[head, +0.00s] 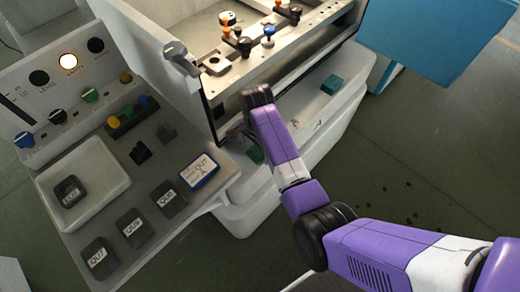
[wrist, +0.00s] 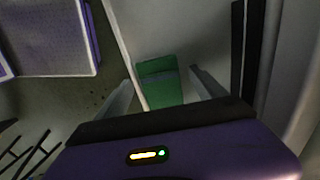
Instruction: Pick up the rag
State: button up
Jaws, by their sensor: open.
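A green, flat folded piece that looks like the rag (wrist: 160,80) lies on a pale ledge in the wrist view, between and beyond the fingertips of my gripper (wrist: 160,84). My gripper is open, with a finger on each side of the green piece in the picture. I cannot tell how far apart they are in depth. In the head view, a small bit of green (head: 254,154) shows beside my arm on the white ledge, and my arm hides most of my gripper.
A teal block-like piece (head: 332,84) lies farther along the white ledge (head: 318,135). The machine's opening and fixture rail (head: 262,45) stand behind my arm. A control panel (head: 130,150) with knobs and labelled dark blocks is at left. A blue panel (head: 438,42) is at upper right.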

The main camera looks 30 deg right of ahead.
jog(key=c, duration=1.4)
jog(key=shift+r, duration=0.1)
jog(key=shift+c, duration=0.2)
notch_tip(320, 180, up, 11)
notch_tip(320, 180, up, 8)
jog(key=p, duration=0.6)
send_over(257, 151)
jog(key=shift+s+r+p, duration=0.1)
jog(key=shift+r+p, duration=0.25)
jog(key=shift+r, duration=0.05)
